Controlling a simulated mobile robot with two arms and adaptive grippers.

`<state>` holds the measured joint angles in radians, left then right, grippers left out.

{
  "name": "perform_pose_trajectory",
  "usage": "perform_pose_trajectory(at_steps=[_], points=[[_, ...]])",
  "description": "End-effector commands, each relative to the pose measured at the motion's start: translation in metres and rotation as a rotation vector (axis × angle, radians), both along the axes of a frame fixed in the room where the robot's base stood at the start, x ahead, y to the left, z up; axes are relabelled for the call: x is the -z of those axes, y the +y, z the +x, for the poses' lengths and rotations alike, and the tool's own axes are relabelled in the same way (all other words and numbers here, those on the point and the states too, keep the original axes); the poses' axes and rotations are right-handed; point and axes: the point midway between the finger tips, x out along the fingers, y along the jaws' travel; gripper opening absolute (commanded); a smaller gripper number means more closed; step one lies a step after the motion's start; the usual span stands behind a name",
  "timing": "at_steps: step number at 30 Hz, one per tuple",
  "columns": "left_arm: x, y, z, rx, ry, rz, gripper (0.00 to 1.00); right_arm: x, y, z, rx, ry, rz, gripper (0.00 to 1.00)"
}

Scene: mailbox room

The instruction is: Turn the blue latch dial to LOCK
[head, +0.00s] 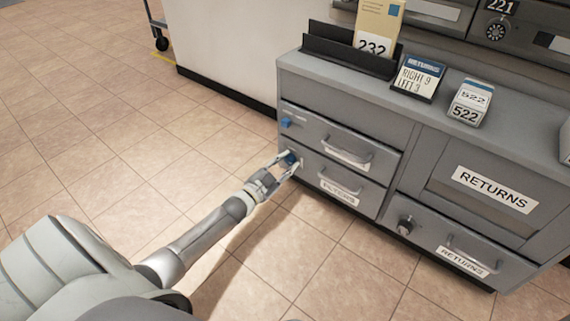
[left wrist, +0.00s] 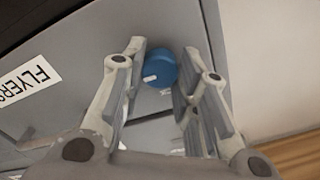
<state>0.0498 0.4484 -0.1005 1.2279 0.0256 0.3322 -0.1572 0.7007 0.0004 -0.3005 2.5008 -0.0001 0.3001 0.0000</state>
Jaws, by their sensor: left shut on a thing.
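The blue latch dial (head: 290,158) sits at the left end of the lower left drawer marked FLYERS, on the grey cabinet. My left gripper (head: 291,163) reaches it from the front left, its fingers on either side and shut on it. In the left wrist view, the round blue dial (left wrist: 162,68) lies between the fingertips (left wrist: 160,62), with a short white mark toward its lower left edge. The fingers partly hide the dial in the head view, and I cannot read a LOCK mark. My right gripper is not in view.
Another blue dial (head: 286,122) is on the drawer above. A black knob (head: 406,224) is on the lower right RETURNS drawer. A card holder (head: 418,77), a 522 box (head: 470,102) and a 232 envelope (head: 378,24) stand on top. The tiled floor (head: 80,110) at left is clear.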

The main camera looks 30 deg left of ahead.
Motion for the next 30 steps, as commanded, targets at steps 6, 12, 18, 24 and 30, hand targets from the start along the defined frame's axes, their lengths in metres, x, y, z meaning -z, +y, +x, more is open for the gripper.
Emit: perform_pose_trajectory(at_steps=[6,12,18,24,30], points=[[-0.001,0.0,0.0,0.0,0.005,-0.041,0.05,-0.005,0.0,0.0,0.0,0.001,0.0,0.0],[-0.002,0.0,0.0,0.0,0.014,-0.151,0.05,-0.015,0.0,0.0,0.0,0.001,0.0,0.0],[-0.002,0.0,0.0,0.0,0.028,-0.325,0.05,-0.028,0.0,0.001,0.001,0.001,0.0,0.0],[-0.002,0.0,0.0,-0.001,0.041,-0.514,0.05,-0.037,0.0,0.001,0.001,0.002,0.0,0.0],[-0.001,-0.001,0.0,0.0,0.057,-0.704,0.05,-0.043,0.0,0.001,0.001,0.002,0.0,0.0]])
